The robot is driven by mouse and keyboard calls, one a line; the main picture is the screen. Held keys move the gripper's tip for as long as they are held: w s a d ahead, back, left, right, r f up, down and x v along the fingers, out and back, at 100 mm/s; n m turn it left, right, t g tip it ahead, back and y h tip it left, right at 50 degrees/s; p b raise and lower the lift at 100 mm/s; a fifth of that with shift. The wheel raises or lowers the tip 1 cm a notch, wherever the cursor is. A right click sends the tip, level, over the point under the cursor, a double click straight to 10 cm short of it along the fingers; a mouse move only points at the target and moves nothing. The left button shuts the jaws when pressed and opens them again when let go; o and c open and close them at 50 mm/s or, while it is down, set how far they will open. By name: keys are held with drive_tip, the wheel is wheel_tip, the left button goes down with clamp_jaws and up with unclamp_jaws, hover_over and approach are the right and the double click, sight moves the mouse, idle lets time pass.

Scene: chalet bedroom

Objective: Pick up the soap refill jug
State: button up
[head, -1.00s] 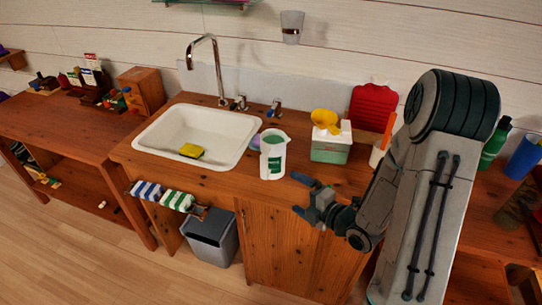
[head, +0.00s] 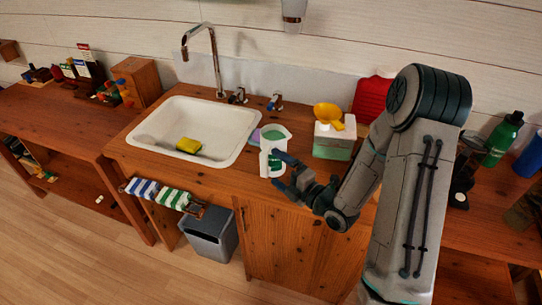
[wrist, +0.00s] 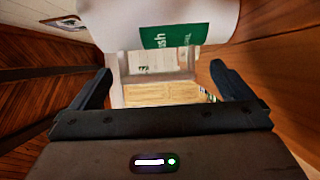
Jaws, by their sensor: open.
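The soap refill jug (head: 273,145) is white with a green label and stands upright on the wooden counter, just right of the sink. In the head view my gripper (head: 277,170) is at the jug's lower front right, and its fingers cover part of the jug. In the wrist view the jug (wrist: 205,20) fills the upper middle, with its green label in sight. My open gripper (wrist: 165,88) has one finger on each side of the picture, with the jug ahead between them. I cannot tell whether a finger touches it.
The sink (head: 195,128) with a yellow sponge (head: 188,145) is left of the jug. A striped towel (head: 160,193) hangs at the front edge, above a grey bin (head: 209,235).

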sight(261, 157)
drive_tip(key=p+x, duration=0.1)
drive_tip(key=x, duration=0.3)
drive_tip(key=p+x, duration=0.1)
drive_tip(key=x, duration=0.1)
drive_tip(key=shift+a+r+p, duration=0.25)
drive_tip(key=shift+a+p, duration=0.1)
drive_tip(key=shift+w+a+f, duration=0.1)
drive_tip(key=shift+w+a, duration=0.15)
drive_tip(key=shift+c, duration=0.3)
drive_tip(key=c, duration=1.3)
drive_tip(key=shift+r, duration=0.2)
